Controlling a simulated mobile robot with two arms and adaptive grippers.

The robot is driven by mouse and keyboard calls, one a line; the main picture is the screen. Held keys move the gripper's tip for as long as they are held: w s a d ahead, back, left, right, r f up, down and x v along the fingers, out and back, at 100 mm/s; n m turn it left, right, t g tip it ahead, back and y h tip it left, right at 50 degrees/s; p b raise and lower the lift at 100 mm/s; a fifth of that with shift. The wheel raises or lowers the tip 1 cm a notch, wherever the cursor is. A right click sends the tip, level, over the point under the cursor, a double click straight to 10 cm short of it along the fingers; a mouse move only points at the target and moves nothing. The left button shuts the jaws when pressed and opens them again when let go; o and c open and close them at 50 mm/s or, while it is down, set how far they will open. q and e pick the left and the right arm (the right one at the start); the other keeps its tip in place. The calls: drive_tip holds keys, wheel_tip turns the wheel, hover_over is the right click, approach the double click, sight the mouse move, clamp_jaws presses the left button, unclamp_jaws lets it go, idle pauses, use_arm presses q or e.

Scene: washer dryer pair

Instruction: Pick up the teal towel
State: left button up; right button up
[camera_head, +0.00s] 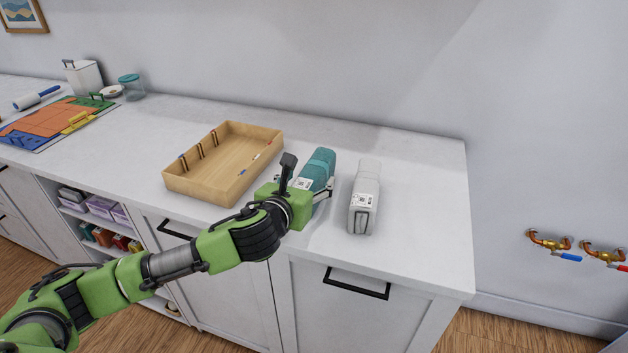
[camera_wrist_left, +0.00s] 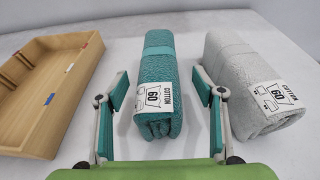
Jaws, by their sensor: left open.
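The teal towel (camera_head: 318,164) is a rolled towel lying on the white counter, with a white care tag reading "60 cotton". It also shows in the left wrist view (camera_wrist_left: 160,70), its near end between the fingers. My left gripper (camera_wrist_left: 160,93) is open, with one finger on each side of the towel's near end and a gap visible on both sides. In the head view my left gripper (camera_head: 310,188) hides the towel's near part. My right gripper is not in view.
A grey rolled towel (camera_head: 366,188) lies close to the right of the teal one. A wooden tray (camera_head: 188,186) stands to the left. The counter (camera_head: 425,220) is clear on the right. A coloured mat (camera_head: 50,120), a white container (camera_head: 84,78) and a jar (camera_head: 132,88) are at far left.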

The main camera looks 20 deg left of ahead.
use_arm(q)
drive_tip(key=shift+p+x, duration=0.3)
drive_tip(key=shift+x, duration=2.3)
drive_tip(key=shift+a, duration=0.1)
drive_tip(key=c, duration=1.5)
